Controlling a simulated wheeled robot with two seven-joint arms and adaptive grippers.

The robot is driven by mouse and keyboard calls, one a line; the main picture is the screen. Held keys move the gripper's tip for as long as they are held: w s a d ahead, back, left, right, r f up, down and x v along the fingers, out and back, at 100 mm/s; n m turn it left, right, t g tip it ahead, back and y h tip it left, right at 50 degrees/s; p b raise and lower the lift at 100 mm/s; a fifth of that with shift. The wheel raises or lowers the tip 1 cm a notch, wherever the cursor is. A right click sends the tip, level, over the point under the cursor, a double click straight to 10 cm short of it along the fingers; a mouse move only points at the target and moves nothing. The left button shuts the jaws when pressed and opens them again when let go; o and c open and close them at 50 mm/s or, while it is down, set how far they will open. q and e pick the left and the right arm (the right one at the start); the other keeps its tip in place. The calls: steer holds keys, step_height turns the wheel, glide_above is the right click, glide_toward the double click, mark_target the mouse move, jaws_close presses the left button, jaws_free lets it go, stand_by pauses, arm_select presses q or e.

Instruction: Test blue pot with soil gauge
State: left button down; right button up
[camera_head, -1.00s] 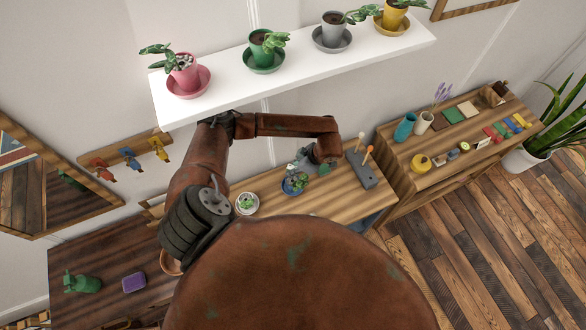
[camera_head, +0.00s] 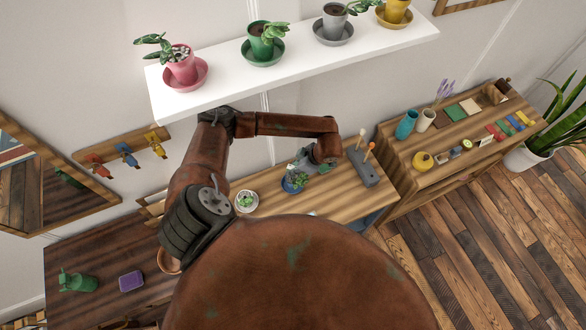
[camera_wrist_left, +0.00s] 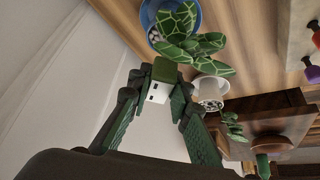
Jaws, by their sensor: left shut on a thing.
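The blue pot (camera_head: 294,186) holds a leafy plant and stands on the wooden bench below the shelf. In the left wrist view its blue saucer or rim (camera_wrist_left: 191,10) shows at the top, with patterned green leaves in front. My left gripper (camera_head: 309,164) is beside and above this plant, partly hidden by my wrist. In the wrist view my left gripper (camera_wrist_left: 156,98) is shut on a small green thing with a white, dark-dotted face (camera_wrist_left: 158,92), seemingly the soil gauge. Its lower end is hidden. My right gripper is out of view.
A small white pot (camera_head: 246,202) stands left of the blue pot. A grey block (camera_head: 364,171) with two upright sticks stands to its right. The white shelf (camera_head: 215,91) with several potted plants hangs above my arm. My own brown arm hides much of the bench.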

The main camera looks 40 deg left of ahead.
arm_select(q)
steer(key=shift+f+b, duration=0.55)
steer(key=shift+f, duration=0.1)
steer(key=shift+f+b, duration=0.5)
steer(key=shift+f, duration=0.1)
steer(key=c, duration=1.7)
jaws_free()
steer(key=v, duration=1.2)
steer(key=shift+r, duration=0.15)
